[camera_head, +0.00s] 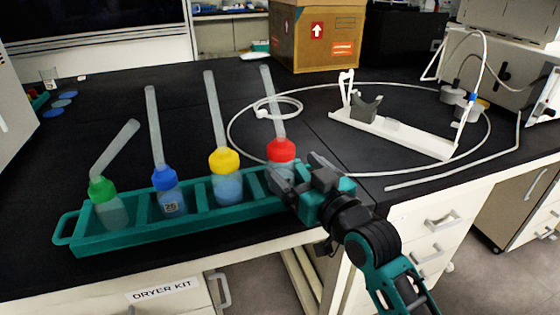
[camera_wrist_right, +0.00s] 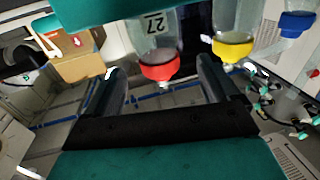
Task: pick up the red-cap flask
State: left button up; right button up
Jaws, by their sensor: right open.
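The red-cap flask (camera_head: 281,150) stands in the right end of the teal rack (camera_head: 88,243), with a long clear tube rising from its cap. My right gripper (camera_head: 284,183) is at that end of the rack, close in front of the flask. In the right wrist view the red-cap flask (camera_wrist_right: 158,62), marked 27, shows between the two spread fingers of my right gripper (camera_wrist_right: 162,90), which is open. Whether a finger touches the flask I cannot tell. My left gripper is not in view.
Yellow-cap (camera_head: 225,172), blue-cap (camera_head: 169,190) and green-cap (camera_head: 106,203) flasks with tall tubes stand in the rack to the left. A white stand (camera_head: 392,133) and looped tubing lie behind right. A cardboard box (camera_head: 316,35) stands at the back.

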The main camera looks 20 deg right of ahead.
aim_at(288, 160)
jog(key=shift+b+x, duration=0.35)
jog(key=shift+x, duration=1.95)
jog(key=shift+d+r, duration=0.1)
jog(key=shift+r, duration=0.05)
jog(key=shift+c, duration=0.4)
jog(key=c, duration=1.5)
